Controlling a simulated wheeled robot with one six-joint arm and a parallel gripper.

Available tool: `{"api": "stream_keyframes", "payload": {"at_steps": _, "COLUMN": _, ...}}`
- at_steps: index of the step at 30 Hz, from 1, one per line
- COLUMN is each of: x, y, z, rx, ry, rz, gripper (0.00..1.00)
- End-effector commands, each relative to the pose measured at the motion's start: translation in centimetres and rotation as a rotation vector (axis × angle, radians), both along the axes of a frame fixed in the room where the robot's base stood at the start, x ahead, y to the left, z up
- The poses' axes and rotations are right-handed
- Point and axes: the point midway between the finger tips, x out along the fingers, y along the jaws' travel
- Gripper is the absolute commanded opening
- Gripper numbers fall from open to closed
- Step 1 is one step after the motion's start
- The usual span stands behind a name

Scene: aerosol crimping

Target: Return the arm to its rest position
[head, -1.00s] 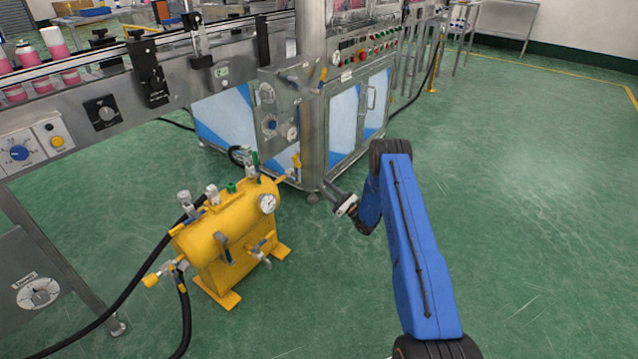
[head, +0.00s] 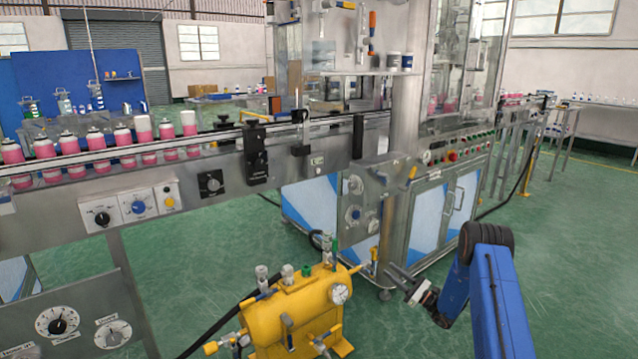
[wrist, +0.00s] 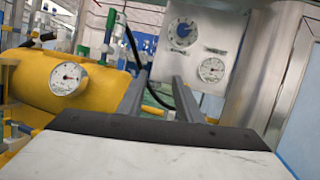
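My blue arm (head: 497,300) reaches up from the lower right in the head view, bent at a dark joint. My gripper (head: 397,274) points left, just right of the yellow tank (head: 300,312). In the wrist view, the two grey fingers of my gripper (wrist: 158,80) stand apart with nothing between them. The yellow tank (wrist: 85,88) with its gauge lies to their left, and a steel panel with dials (wrist: 200,55) is beyond them. I see no contact with either.
A conveyor (head: 215,148) carrying pink bottles runs across the left. The steel machine cabinet (head: 425,225) stands behind my gripper. A black hose (head: 215,325) leaves the tank's left side. Green floor (head: 575,260) is clear at the right.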

Motion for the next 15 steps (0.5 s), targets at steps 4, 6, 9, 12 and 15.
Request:
{"api": "stream_keyframes", "payload": {"at_steps": 4, "x": -1.5, "y": 3.1, "z": 5.4, "rx": -0.081, "ry": -0.024, "rz": 0.096, "gripper": 0.32}}
{"api": "stream_keyframes", "payload": {"at_steps": 6, "x": -2.4, "y": 4.5, "z": 7.6, "rx": -0.124, "ry": -0.036, "rz": 0.141, "gripper": 0.32}}
{"api": "stream_keyframes", "payload": {"at_steps": 9, "x": -4.0, "y": 6.4, "z": 10.6, "rx": -0.184, "ry": -0.052, "rz": 0.201, "gripper": 0.32}}
{"api": "stream_keyframes", "payload": {"at_steps": 12, "x": -5.8, "y": 8.2, "z": 13.4, "rx": -0.248, "ry": -0.072, "rz": 0.26, "gripper": 0.32}}
{"api": "stream_keyframes", "payload": {"at_steps": 15, "x": -7.9, "y": 9.9, "z": 16.0, "rx": -0.312, "ry": -0.093, "rz": 0.319, "gripper": 0.32}}
